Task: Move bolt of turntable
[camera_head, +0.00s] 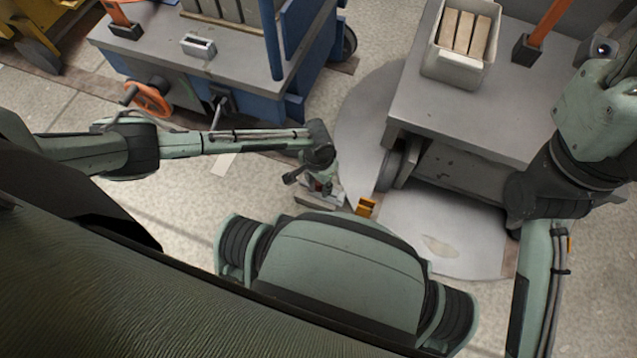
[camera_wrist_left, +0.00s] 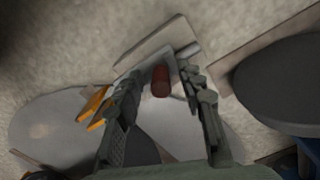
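The turntable (camera_head: 440,230) is a pale grey disc on the floor, partly under a grey cart; it also shows in the left wrist view (camera_wrist_left: 180,130). Its bolt, with a dark red grip (camera_wrist_left: 160,80), sits by a flat plate (camera_wrist_left: 157,46) at the disc's edge. In the head view the bolt is small and partly hidden by my left gripper (camera_head: 318,185). In the left wrist view my left gripper (camera_wrist_left: 160,82) is open, its fingers on either side of the red grip, with gaps visible. Whether either finger touches it I cannot tell. My right gripper is not in view.
Orange-yellow blocks (camera_head: 366,206) stand beside the bolt at the disc's edge. The grey cart (camera_head: 500,125) with a box of bars (camera_head: 462,45) stands over the disc. A blue cart (camera_head: 200,65) with an orange handwheel (camera_head: 150,99) stands behind my left arm.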

